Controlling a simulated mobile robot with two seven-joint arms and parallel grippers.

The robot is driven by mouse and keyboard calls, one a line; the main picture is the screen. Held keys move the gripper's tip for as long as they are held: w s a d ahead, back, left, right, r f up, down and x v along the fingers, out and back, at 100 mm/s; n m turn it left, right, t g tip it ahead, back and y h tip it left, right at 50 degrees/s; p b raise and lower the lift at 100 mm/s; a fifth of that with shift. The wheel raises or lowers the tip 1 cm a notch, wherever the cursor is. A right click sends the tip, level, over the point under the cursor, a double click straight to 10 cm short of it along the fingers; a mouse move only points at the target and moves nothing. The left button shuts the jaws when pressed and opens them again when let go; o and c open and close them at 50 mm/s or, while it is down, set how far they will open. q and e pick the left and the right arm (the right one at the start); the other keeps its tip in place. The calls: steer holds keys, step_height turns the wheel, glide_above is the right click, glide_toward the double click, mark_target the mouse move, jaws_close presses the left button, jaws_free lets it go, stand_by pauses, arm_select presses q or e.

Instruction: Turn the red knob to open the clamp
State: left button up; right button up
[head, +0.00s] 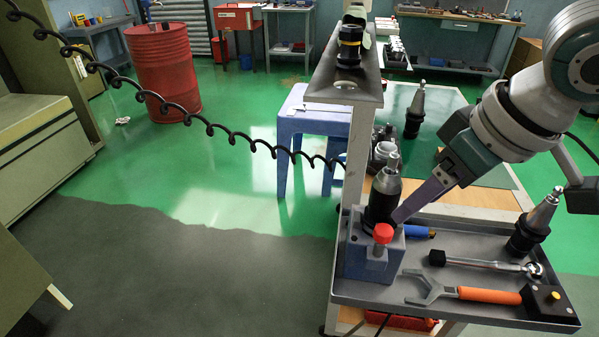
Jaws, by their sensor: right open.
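The red knob (383,232) stands on the front of a blue-grey clamp block (368,262) on the cart's grey tray. A dark tool holder (381,200) with a silver tip sits upright in the clamp. My right gripper (398,219) comes in from the upper right, tilted down. Its fingertips are just above and right of the knob, close beside the tool holder. It is open and holds nothing; I cannot tell whether it touches the holder or the clamp. The fingers overlap in this view, so the gap between them is hidden. My left gripper is out of view.
On the tray (455,312) lie an orange-handled wrench (470,293), a ratchet (490,264) and a blue-handled tool (418,233). Another tool holder (533,224) stands at the right. A grey post and upper shelf (345,88) rise behind the clamp.

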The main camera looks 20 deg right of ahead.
mark_target(386, 231)
steer(key=b+x, duration=0.1)
steer(key=x, duration=0.8)
steer(key=shift+w+d+f, duration=0.1)
steer(key=shift+w+f, duration=0.15)
steer(key=shift+f, duration=0.05)
jaws_close()
